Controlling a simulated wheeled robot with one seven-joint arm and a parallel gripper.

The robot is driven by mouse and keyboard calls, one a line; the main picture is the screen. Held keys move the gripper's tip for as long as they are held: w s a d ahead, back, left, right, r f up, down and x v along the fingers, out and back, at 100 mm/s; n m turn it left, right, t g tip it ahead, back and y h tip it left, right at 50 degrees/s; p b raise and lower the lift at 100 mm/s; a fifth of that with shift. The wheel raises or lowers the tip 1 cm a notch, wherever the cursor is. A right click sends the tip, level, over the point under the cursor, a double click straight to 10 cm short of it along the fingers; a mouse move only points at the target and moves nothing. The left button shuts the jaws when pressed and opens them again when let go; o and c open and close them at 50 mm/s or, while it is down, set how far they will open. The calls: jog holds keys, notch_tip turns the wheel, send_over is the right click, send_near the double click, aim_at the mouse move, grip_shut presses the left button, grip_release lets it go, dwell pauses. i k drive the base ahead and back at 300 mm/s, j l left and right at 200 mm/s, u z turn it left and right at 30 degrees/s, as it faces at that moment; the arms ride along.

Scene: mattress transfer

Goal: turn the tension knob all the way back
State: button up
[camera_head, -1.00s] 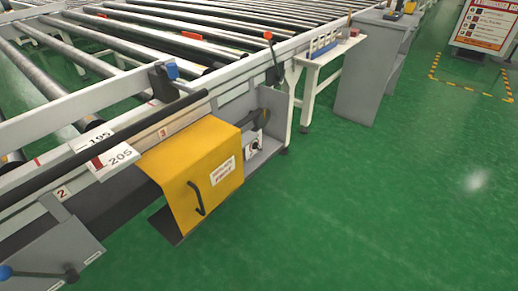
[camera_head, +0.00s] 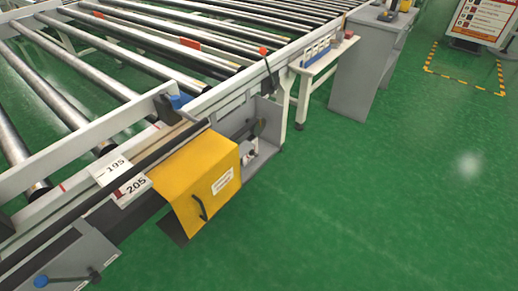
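A small dark knob on a white plate (camera_head: 249,154) sits in the grey recess just right of the yellow cover. It is small in the picture, and I cannot tell its setting or whether it is the tension knob. A dark round knob or lever end (camera_head: 258,127) shows just above it. My gripper is not in view.
A yellow cover (camera_head: 192,172) with a black handle juts from the roller conveyor frame (camera_head: 80,150). Plates marked 195 and 205 (camera_head: 121,178) lie left of it. A grey cabinet (camera_head: 360,75) stands behind. The green floor (camera_head: 370,200) at right is clear.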

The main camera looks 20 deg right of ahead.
aim_at(251, 153)
jog(key=i+l, duration=0.25)
jog(key=l, duration=0.15)
jog(key=i+l, duration=0.25)
jog(key=l, duration=0.2)
jog(key=i+l, duration=0.25)
jog(key=l, duration=0.15)
jog(key=i+l, duration=0.25)
jog(key=l, duration=0.15)
jog(key=i+l, duration=0.25)
jog(key=l, duration=0.2)
jog(key=i+l, duration=0.25)
jog(key=l, duration=0.15)
